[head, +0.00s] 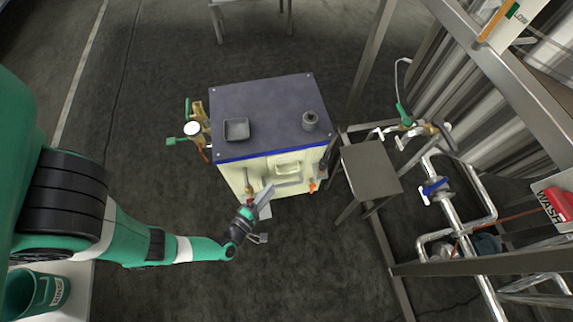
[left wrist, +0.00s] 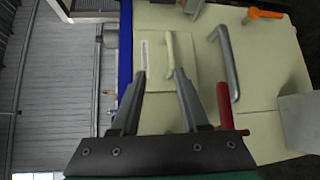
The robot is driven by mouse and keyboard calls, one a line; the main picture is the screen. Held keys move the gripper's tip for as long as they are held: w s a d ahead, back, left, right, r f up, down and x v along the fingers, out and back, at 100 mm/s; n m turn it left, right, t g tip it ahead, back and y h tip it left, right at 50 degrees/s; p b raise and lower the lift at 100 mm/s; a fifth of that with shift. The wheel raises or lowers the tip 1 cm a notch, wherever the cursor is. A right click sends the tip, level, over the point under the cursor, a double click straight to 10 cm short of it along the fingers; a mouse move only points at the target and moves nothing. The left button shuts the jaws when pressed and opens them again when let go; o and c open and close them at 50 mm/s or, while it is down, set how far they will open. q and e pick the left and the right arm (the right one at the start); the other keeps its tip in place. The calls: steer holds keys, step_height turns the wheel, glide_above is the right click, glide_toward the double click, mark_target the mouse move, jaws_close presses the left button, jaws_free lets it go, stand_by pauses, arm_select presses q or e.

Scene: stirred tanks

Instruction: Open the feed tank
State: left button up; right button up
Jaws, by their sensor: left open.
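A cream box-shaped tank (head: 237,178) with a dark blue top (head: 268,100) stands in the middle of the head view; no label shows that it is the feed tank. Its front has a pale handle (head: 287,168) in a recessed panel and a grey bar handle (head: 290,184) below. My left gripper (head: 267,215) is open in front of this face. In the left wrist view, my open fingers (left wrist: 160,76) point at the panel, with the pale handle (left wrist: 172,50) just beyond the fingertips, nearer the right finger. The grey bar handle (left wrist: 228,62) is to their right. I cannot tell whether anything touches.
A small grey tray (head: 237,129) and a grey cylinder (head: 310,120) sit on the blue top. Valves (head: 194,129) stick out at its left. A metal stand (head: 369,167) and pipework (head: 440,190) are at the right. A red lever (left wrist: 224,105) is close to my right finger.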

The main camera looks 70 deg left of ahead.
mark_target(287, 173)
arm_select(q)
steer(key=b+x, duration=0.1)
steer(key=x, duration=0.2)
steer(key=f+b+x, duration=0.1)
steer(key=b+x, duration=0.1)
steer(key=x, duration=0.2)
steer(key=f+b+x, duration=0.1)
steer(key=x, duration=0.2)
steer(key=shift+w+f+b, duration=0.1)
steer(key=shift+w+b, duration=0.2)
steer(key=shift+b, duration=0.1)
steer(key=shift+w+a, duration=0.25)
steer(key=shift+w, duration=0.15)
arm_select(e)
step_height(287, 173, down, 6)
steer(key=shift+f, duration=0.2)
arm_select(q)
steer(key=shift+c, duration=0.3)
arm_select(e)
steer(key=shift+w+d, duration=0.1)
arm_select(q)
jaws_close()
